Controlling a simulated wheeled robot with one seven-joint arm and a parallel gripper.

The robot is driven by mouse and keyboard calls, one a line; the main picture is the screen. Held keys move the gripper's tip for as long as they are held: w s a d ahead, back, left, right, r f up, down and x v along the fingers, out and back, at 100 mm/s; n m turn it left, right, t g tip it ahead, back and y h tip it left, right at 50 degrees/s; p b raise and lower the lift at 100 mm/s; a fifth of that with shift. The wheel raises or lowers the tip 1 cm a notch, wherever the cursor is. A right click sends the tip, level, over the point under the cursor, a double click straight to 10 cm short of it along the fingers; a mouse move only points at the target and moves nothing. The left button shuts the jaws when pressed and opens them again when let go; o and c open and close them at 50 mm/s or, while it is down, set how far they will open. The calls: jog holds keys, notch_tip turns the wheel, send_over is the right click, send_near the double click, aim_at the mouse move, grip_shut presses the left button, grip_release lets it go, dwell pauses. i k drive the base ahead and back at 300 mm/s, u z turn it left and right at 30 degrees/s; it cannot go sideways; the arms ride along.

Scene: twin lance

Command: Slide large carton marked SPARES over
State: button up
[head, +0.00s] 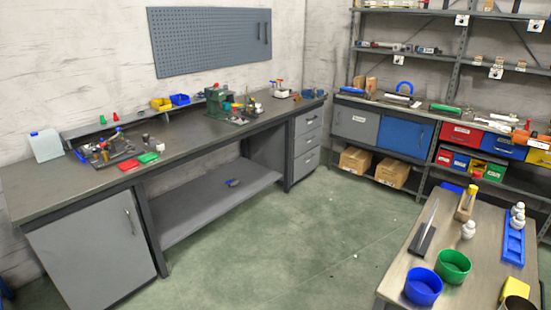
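Two brown cartons sit on the low shelf under the grey and blue cabinets at the right back. The left carton (354,162) is under the grey cabinet door, and the right carton (392,175) is under the blue one. Each seems to bear a small pale label, too small to read, so I cannot tell which is marked SPARES. They look about the same size, with a narrow gap between them. My gripper is not in view.
Green floor (290,235) is open between the long workbench (205,132) at left and the small table (395,270) at front right. That table holds a blue cup (423,287), a green cup (453,267) and other items. Shelving with coloured bins (460,134) lines the right wall.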

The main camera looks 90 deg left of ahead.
aim_at(393, 173)
jog(key=u, duration=2.9)
jog(key=k, duration=0.55)
jog(key=u, duration=0.3)
jog(key=i, duration=2.3)
jog(key=z, duration=0.6)
jog(key=i, duration=5.1)
jog(key=u, duration=0.15)
